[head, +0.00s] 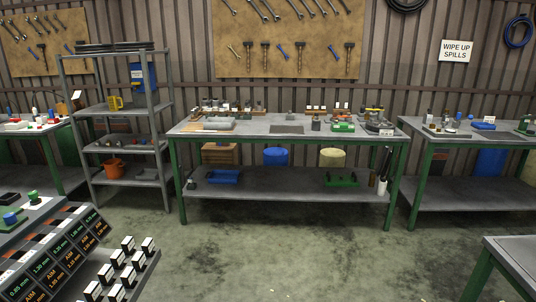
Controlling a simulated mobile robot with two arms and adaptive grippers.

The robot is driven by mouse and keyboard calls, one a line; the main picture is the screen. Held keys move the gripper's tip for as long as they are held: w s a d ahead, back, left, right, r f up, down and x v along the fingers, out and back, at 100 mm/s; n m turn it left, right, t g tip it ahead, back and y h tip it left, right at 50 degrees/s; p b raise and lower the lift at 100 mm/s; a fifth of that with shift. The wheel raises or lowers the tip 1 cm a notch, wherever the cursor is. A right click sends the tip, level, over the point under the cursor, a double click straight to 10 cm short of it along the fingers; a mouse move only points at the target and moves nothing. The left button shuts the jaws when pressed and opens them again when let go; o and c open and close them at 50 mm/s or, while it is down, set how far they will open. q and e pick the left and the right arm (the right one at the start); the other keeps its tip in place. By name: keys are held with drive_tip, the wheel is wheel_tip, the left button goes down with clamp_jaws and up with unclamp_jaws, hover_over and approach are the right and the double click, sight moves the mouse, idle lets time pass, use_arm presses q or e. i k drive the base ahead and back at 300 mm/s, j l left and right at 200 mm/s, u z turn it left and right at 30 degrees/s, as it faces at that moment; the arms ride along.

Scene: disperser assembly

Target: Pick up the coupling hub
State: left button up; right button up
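Neither of my grippers is in view. I cannot pick out the coupling hub with certainty. Several small metal and dark parts stand along the middle workbench (260,127), too small and far away to tell apart. A green item (343,127) and a small grey upright part (316,124) are near its right half. A grey roundish piece (220,125) lies on its left half. More small parts stand on the right bench (462,134), also too small to name.
A metal rack (165,150) with a yellow mug (115,103) and orange bucket (113,168) stands left. A stepped stand with labelled dark bins (45,265) is at front left. A table corner (515,255) juts in at front right. The concrete floor (300,245) between is clear.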

sight(316, 124)
drive_tip(key=i, duration=2.25)
